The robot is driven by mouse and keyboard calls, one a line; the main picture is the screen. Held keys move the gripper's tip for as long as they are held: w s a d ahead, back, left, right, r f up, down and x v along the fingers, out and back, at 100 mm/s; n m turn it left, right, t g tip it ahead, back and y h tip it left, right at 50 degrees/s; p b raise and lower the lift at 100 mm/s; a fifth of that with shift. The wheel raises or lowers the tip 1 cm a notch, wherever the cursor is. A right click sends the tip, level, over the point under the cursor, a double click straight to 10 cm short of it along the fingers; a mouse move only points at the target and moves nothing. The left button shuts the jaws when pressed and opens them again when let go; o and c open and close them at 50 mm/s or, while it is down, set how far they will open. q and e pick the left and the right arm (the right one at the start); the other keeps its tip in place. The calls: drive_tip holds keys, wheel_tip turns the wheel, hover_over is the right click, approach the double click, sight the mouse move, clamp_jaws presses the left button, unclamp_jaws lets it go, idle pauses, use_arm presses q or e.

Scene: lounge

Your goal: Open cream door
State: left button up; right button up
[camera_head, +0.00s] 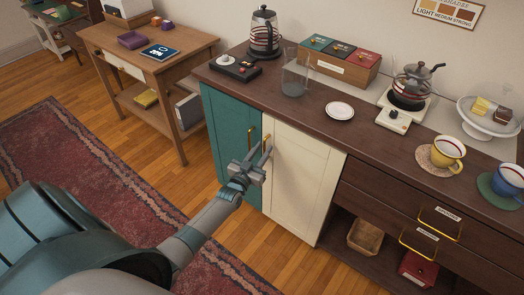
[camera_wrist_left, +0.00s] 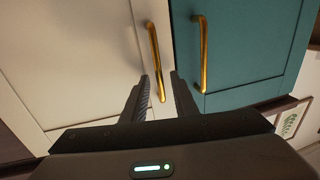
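The cream door (camera_head: 298,180) is shut in the dark wood sideboard, beside the teal door (camera_head: 232,135). Its upright brass handle (camera_head: 267,142) is at its left edge in the head view. My left gripper (camera_head: 259,156) is in front of this handle. In the left wrist view the cream door (camera_wrist_left: 75,50) is on the left and its handle (camera_wrist_left: 155,60) reaches down between the two fingers of my gripper (camera_wrist_left: 160,85). The fingers are apart, and I see no grip on the handle. My right gripper is not in view.
The teal door's brass handle (camera_wrist_left: 201,55) is close by on the right in the wrist view. Drawers (camera_head: 415,220) are right of the cream door. The sideboard top (camera_head: 335,125) holds a kettle, cups and a glass jug. Wooden floor (camera_head: 245,235) lies in front.

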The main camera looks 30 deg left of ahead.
use_arm(q)
drive_tip(key=shift+c, duration=0.5)
clamp_jaws()
idle(0.8)
